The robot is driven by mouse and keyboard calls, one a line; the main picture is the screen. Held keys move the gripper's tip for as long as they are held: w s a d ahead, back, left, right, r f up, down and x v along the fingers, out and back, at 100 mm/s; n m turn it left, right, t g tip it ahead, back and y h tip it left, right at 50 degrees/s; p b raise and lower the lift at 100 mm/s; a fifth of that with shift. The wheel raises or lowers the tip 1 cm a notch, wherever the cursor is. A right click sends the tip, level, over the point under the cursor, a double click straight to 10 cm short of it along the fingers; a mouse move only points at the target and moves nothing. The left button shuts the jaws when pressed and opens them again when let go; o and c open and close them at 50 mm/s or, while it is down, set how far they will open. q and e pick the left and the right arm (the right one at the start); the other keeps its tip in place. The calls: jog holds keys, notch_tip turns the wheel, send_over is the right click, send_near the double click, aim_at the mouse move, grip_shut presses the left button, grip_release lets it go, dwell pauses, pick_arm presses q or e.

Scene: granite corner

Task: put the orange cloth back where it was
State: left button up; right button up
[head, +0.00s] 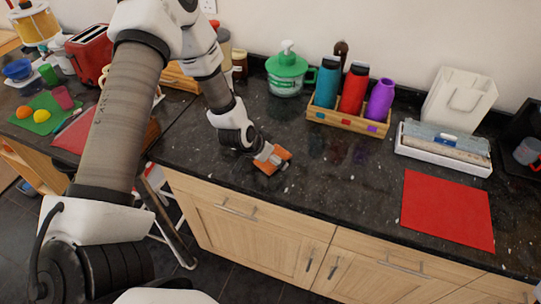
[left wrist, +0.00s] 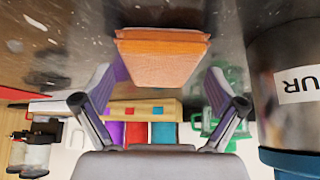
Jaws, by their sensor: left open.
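The orange cloth (head: 280,161) is a small folded pad on the dark granite counter, left of the middle. My left gripper (head: 268,157) is right at it and partly hides it in the head view. In the left wrist view the folded cloth (left wrist: 162,60) lies ahead, centred across the gap of my left gripper (left wrist: 160,103). The fingers are spread wide, with nothing gripped between them. Whether a finger touches the cloth is not clear. My right gripper is in neither view.
Behind stand a green pump bottle (head: 287,72) and a wooden crate (head: 347,121) with teal, red and purple bottles. A red mat (head: 447,210) lies at the right, below a white tray (head: 444,155). The counter between cloth and mat is clear.

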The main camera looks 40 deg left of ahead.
pick_arm(q)
jog(key=shift+r, duration=0.1)
jog(key=shift+s+r, duration=0.1)
jog(key=shift+r, duration=0.2)
jog(key=d+p+v, duration=0.1)
jog(key=p+v, duration=0.4)
jog(key=v, duration=0.6)
jog(key=s+d+f+n+g, duration=0.1)
jog(key=s+d+f+g, duration=0.2)
jog(key=s+f, duration=0.5)
jog(key=s+d+f+n+g+y, duration=0.1)
jog(key=s+d+f+g, duration=0.2)
jog(key=s+d+f, duration=0.3)
jog(key=s+f, duration=0.3)
jog(key=s, duration=0.4)
jog(key=shift+s+g, duration=0.2)
jog(key=shift+g, duration=0.1)
jog(key=shift+s+f, duration=0.1)
jog(key=shift+f, duration=0.05)
jog(key=shift+c, duration=0.4)
